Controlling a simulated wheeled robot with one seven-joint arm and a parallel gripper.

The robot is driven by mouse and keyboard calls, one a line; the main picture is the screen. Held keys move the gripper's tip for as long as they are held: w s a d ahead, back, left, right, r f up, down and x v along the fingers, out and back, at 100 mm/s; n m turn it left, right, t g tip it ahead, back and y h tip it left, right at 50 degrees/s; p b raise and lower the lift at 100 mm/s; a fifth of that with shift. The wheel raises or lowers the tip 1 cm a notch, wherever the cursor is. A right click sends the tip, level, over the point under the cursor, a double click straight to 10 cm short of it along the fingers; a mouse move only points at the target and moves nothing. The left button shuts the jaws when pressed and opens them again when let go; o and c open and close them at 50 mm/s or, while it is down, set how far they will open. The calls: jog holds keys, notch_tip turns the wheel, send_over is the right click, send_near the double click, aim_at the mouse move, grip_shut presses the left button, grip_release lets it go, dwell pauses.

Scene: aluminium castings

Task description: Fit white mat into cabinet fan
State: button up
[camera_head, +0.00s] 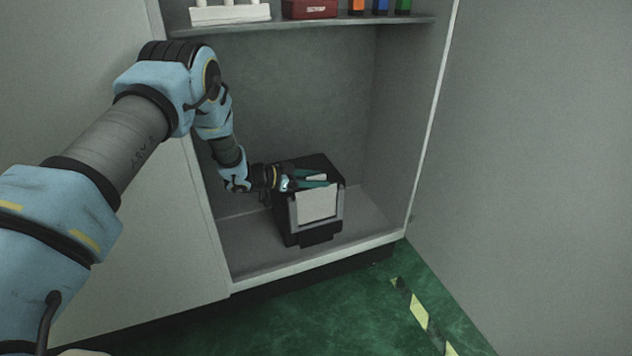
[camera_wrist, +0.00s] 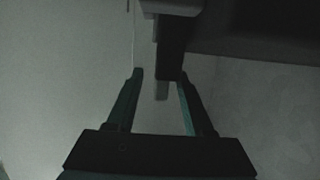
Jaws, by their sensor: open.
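The cabinet fan (camera_head: 279,212) is a black box with a grey front frame, standing on the cabinet floor in the head view. The white mat (camera_head: 317,204) is a pale square panel upright at its front, within the frame; I cannot tell if it is fully seated. My gripper (camera_head: 326,179) is open, its teal fingers just above the mat's top edge and in front of the box's top. A small pale piece shows between the fingers. In the wrist view my gripper (camera_wrist: 160,84) has its fingers apart, with a dim grey tab between them that I cannot identify.
The grey cabinet (camera_head: 290,95) stands open, with walls close on both sides. A shelf (camera_head: 340,25) above holds a white item (camera_head: 229,14), a red box (camera_head: 309,9) and coloured blocks (camera_head: 381,7). Cabinet floor is clear right of the fan.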

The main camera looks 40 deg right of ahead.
notch_tip(320, 180, up, 9)
jog(key=shift+r+p, duration=0.1)
jog(key=shift+p, duration=0.5)
